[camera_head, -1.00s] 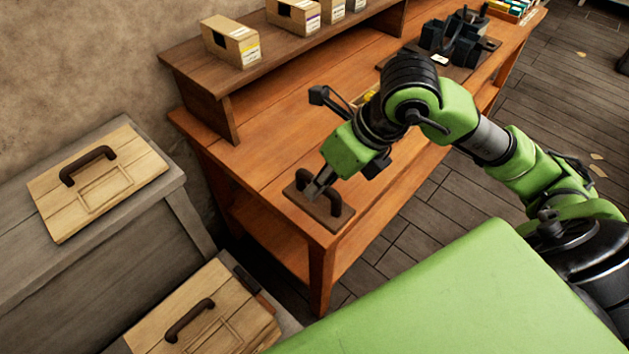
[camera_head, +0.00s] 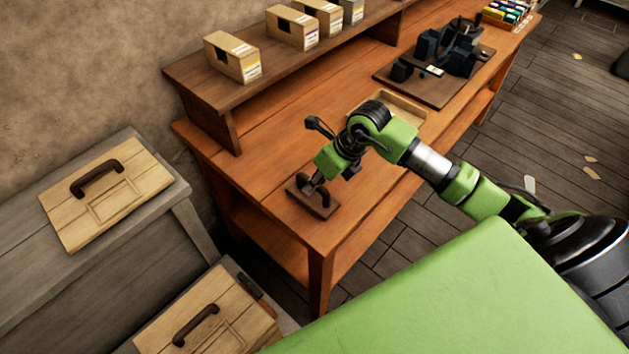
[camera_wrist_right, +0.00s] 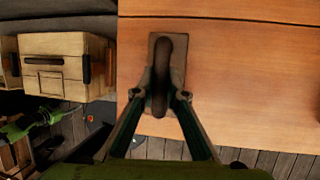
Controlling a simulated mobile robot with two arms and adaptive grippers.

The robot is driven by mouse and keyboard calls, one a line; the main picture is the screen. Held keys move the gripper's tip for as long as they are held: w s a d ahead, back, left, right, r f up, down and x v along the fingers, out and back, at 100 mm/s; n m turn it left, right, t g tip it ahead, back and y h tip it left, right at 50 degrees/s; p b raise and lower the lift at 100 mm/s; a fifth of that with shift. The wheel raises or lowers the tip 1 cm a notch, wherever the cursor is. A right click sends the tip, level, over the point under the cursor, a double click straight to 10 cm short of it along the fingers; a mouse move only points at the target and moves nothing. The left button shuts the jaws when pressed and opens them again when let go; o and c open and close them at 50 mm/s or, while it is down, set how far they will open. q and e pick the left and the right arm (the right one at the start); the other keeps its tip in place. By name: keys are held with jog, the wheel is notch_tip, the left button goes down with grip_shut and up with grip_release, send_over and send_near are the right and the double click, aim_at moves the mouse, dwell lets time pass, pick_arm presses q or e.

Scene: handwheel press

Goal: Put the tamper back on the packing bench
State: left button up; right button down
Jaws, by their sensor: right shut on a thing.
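The tamper, a flat brown plate with a dark arched handle (camera_head: 323,204), is over the near left corner of the orange-brown packing bench (camera_head: 268,172). It looks flat on or very close to the top; I cannot tell whether it touches. My right gripper (camera_head: 309,187) is at its handle. In the right wrist view, the fingers of the right gripper (camera_wrist_right: 162,95) are shut on the near end of the handle, with the plate (camera_wrist_right: 179,52) showing behind it. My left gripper is not in view.
A shelf with several cartons (camera_head: 232,58) runs along the bench's back. A shallow wooden tray (camera_head: 400,106) and a dark board with black fixtures (camera_head: 425,88) lie farther along. Two wooden cases with handles (camera_head: 105,195) (camera_head: 208,318) stand left. Bench top around the tamper is clear.

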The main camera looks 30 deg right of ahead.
jog(key=shift+w+f, duration=0.1)
jog(key=shift+f, duration=0.25)
jog(key=c, duration=2)
grip_release()
jog(key=shift+c, duration=0.2)
jog(key=shift+d+r, duration=0.1)
jog(key=shift+d+r, duration=0.15)
jog(key=shift+r, duration=0.15)
jog(key=b+v, duration=0.2)
jog(key=v, duration=0.9)
jog(key=shift+s, duration=0.3)
